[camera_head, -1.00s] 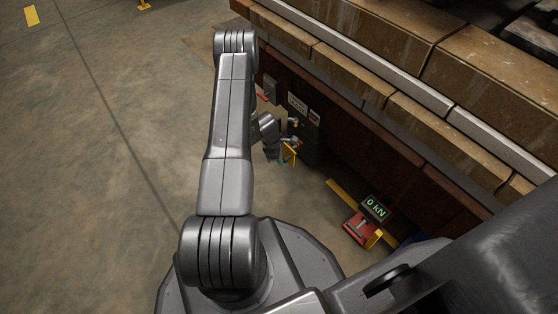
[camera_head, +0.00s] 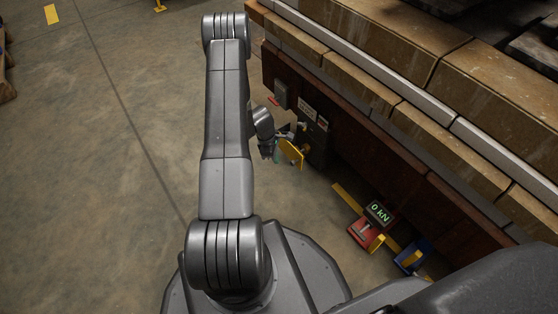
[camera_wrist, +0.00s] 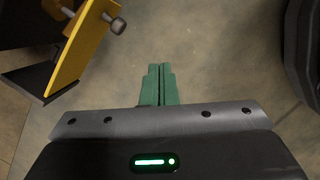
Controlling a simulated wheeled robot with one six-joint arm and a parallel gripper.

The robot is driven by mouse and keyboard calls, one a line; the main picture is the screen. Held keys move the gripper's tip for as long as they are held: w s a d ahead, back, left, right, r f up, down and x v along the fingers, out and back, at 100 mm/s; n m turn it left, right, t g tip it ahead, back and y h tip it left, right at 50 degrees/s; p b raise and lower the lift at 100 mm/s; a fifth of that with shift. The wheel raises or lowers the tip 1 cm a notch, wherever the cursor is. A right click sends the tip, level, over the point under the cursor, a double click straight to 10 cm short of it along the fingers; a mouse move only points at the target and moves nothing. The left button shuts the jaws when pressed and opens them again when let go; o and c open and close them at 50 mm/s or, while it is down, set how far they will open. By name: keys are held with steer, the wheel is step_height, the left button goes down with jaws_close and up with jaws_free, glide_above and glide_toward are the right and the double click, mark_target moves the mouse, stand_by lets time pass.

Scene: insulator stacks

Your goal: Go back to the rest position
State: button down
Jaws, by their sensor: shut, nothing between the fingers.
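My gripper (camera_wrist: 159,84) shows in the wrist view with its two green fingers together and nothing between them. It points down over bare concrete floor. In the head view my gripper (camera_head: 283,133) is small and partly hidden behind my arm. It is close to a yellow plate (camera_head: 291,152) beside the dark wall of the large stack. The yellow plate (camera_wrist: 82,44), with a bolt through it, shows at upper left in the wrist view, apart from the fingers.
A long stack of stone-like slabs (camera_head: 400,60) on a dark base runs along the right. A dark box with labels (camera_head: 314,130) is on its side. A display reading 0 kN (camera_head: 379,211) stands near red and blue devices (camera_head: 411,257). The floor (camera_head: 90,190) at left is clear.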

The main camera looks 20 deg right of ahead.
steer(key=shift+a+r, duration=0.2)
steer(key=shift+r, duration=0.45)
steer(key=w+d+f+b, duration=0.1)
steer(key=d+f+b, duration=0.2)
steer(key=d+f, duration=0.3)
steer(key=shift+w+d+f, duration=0.15)
steer(key=shift+f, duration=1.6)
